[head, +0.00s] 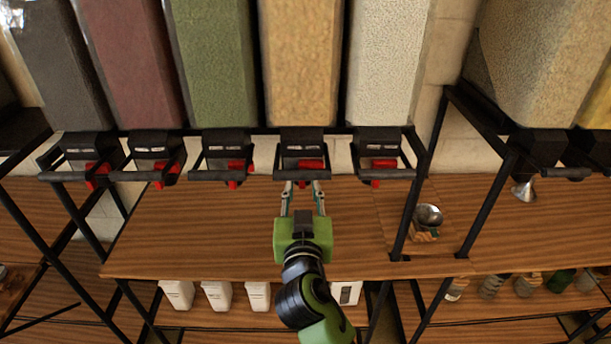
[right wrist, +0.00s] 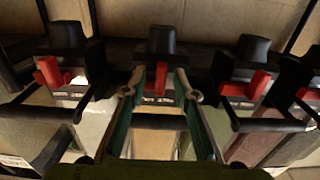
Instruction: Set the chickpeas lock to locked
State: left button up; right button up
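The dispenser filled with golden-tan grains (head: 300,60), which look like chickpeas, is fourth from the left in the hanging row. Its black spout frame carries a red lock lever (head: 311,164), which also shows in the right wrist view (right wrist: 161,78), upright and end-on. My right gripper (head: 304,188) is just below and in front of this spout, pointing at it. Its two fingers, seen in the right wrist view (right wrist: 159,88), are spread apart on either side of the red lever, with gaps visible. Contact cannot be made out. My left gripper is not in view.
A green-filled dispenser (head: 214,60) and a pale one (head: 387,60) flank it closely, with their own red levers (head: 238,165) (head: 384,163). A wooden shelf (head: 170,235) lies below, mostly bare. A metal bowl (head: 428,215) stands at right. White containers (head: 217,294) sit lower.

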jog(key=shift+s+a+r, duration=0.1)
jog(key=shift+s+r, duration=0.05)
jog(key=shift+s, duration=0.15)
jog(key=shift+c, duration=0.7)
jog(key=c, duration=0.6)
jog(key=shift+d+b, duration=0.3)
jog(key=shift+d, duration=0.7)
grip_shut()
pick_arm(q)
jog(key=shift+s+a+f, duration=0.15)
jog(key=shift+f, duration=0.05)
pick_arm(e)
jog(key=o, duration=0.7)
grip_release()
jog(key=shift+w, duration=0.1)
jog(key=shift+o, duration=0.2)
jog(key=shift+w+d, duration=0.1)
jog(key=shift+d, duration=0.05)
